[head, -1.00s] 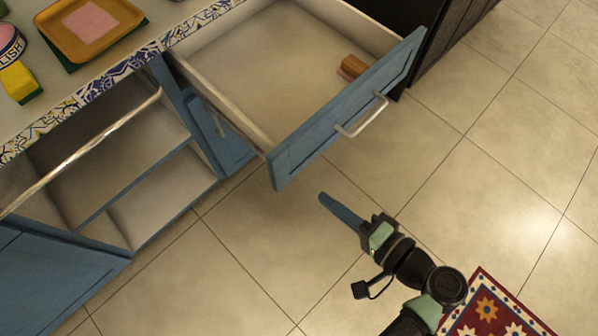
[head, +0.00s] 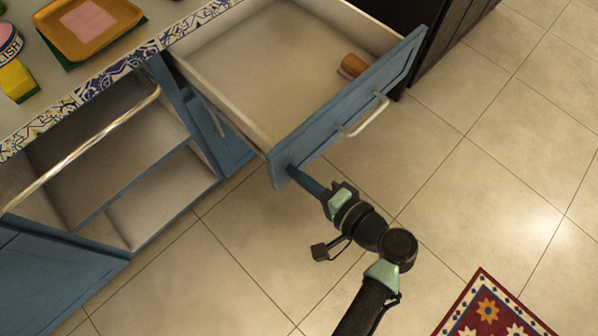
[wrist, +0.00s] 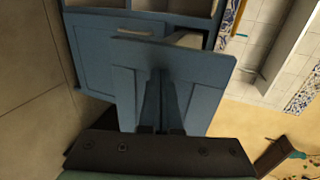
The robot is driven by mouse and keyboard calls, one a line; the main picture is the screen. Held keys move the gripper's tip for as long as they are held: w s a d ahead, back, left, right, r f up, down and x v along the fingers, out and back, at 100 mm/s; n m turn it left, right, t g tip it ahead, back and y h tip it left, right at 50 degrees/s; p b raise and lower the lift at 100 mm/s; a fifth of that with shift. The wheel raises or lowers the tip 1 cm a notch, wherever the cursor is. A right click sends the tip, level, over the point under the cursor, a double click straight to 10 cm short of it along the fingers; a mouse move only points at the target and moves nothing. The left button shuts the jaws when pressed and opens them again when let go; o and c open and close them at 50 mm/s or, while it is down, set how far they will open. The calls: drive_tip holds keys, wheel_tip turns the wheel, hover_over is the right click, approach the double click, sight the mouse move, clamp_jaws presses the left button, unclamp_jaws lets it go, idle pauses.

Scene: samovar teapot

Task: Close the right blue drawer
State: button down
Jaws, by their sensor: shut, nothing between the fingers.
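The right blue drawer (head: 345,108) is pulled far out from under the tiled counter in the head view. Its blue front has a silver bar handle (head: 363,114). A small brown block (head: 353,66) lies inside the drawer near its front. My gripper (head: 292,172) is shut and empty. Its tips are at the left part of the drawer front's outer face and appear to touch it, left of the handle. In the wrist view the drawer front (wrist: 203,90) fills the middle, with the shut fingers (wrist: 163,85) pointing at it.
Left of the drawer, an open cabinet with shelves (head: 155,190) has a metal rail (head: 85,148) across its front. A dark appliance (head: 440,45) stands right of the drawer. An orange tray (head: 55,32) sits on the counter. Tiled floor is clear around a red rug (head: 490,312).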

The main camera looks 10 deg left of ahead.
sight(221, 96)
drive_tip(key=w+a+b, duration=0.3)
drive_tip(key=w+a, duration=0.3)
drive_tip(key=a, duration=0.3)
drive_tip(key=w+a+b, duration=0.2)
drive_tip(key=w+a, duration=0.5)
drive_tip(key=a, duration=0.3)
drive_tip(key=w+a+b, duration=0.3)
drive_tip(key=w+a, duration=0.4)
drive_tip(key=a, duration=0.2)
drive_tip(key=shift+w+a+f+b, duration=0.1)
drive_tip(key=shift+w+a+b, duration=0.05)
drive_tip(key=shift+w+b, duration=0.15)
drive_tip(key=shift+w+a, duration=0.35)
drive_tip(key=shift+a, duration=0.2)
drive_tip(key=shift+a+r+b, duration=0.1)
drive_tip(key=shift+r+b, duration=0.2)
drive_tip(key=shift+r, duration=0.05)
drive_tip(key=shift+a+r, duration=0.1)
drive_tip(key=shift+r, duration=0.05)
drive_tip(key=shift+s+d+f, duration=0.2)
drive_tip(key=shift+d+f, duration=0.05)
drive_tip(key=shift+d, duration=0.05)
drive_tip(key=p+v, duration=0.1)
drive_tip(key=v, duration=0.3)
drive_tip(key=f+p+v, duration=0.1)
drive_tip(key=v, duration=0.4)
drive_tip(key=p+v, duration=0.2)
drive_tip(key=v, duration=0.2)
drive_tip(key=shift+s+d+f, duration=0.2)
drive_tip(key=shift+d, duration=0.25)
